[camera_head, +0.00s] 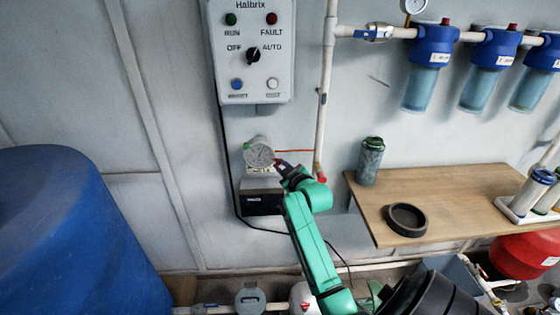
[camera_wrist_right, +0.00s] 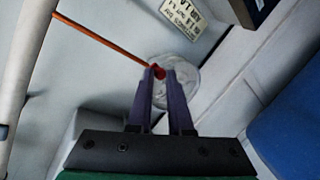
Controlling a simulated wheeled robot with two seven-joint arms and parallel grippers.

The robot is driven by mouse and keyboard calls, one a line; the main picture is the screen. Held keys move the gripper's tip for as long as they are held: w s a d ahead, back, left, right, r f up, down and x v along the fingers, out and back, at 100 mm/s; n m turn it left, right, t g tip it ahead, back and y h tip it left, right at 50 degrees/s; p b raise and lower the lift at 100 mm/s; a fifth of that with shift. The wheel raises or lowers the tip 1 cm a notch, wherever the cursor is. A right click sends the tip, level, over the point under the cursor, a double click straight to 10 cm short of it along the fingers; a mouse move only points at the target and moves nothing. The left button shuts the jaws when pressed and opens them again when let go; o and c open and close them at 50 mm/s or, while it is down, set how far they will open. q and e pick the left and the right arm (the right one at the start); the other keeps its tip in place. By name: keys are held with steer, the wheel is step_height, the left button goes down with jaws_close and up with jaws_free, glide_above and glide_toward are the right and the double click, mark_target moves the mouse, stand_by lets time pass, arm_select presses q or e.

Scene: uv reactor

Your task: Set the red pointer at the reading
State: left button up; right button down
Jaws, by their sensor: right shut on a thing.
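A round pale dial (camera_head: 259,153) is mounted on the wall below the control panel. Its marks are too small to read. In the right wrist view the dial (camera_wrist_right: 186,88) shows as a pale disc behind the fingers. My right gripper (camera_head: 279,164) reaches the dial's lower right edge from below. In the right wrist view its two dark fingers (camera_wrist_right: 160,74) are shut on a small red piece (camera_wrist_right: 158,71), which looks like the red pointer. Its far end and the reading are hidden or too small to tell. My left gripper is in neither view.
A thin orange-red line (camera_head: 296,151) runs from the dial toward the vertical pipe (camera_head: 323,120). A black box (camera_head: 263,203) sits below the dial, and the control panel (camera_head: 251,50) above. A wooden shelf (camera_head: 455,192) is at right, a blue tank (camera_head: 70,235) at left.

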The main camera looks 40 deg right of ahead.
steer(key=shift+w+a+r+n+g+h+p, duration=0.15)
steer(key=shift+r+n+g+h+p, duration=0.45)
steer(key=shift+r+n+p, duration=1.05)
steer(key=shift+w+a+r+n+g+h+p, duration=0.25)
steer(key=shift+r+n+g+p, duration=0.65)
steer(key=shift+p, duration=1.55)
steer(key=shift+s+d+f, duration=0.1)
steer(key=shift+f, duration=0.1)
steer(key=c, duration=0.8)
jaws_free()
steer(key=shift+d+f, duration=0.1)
steer(key=shift+f, duration=0.05)
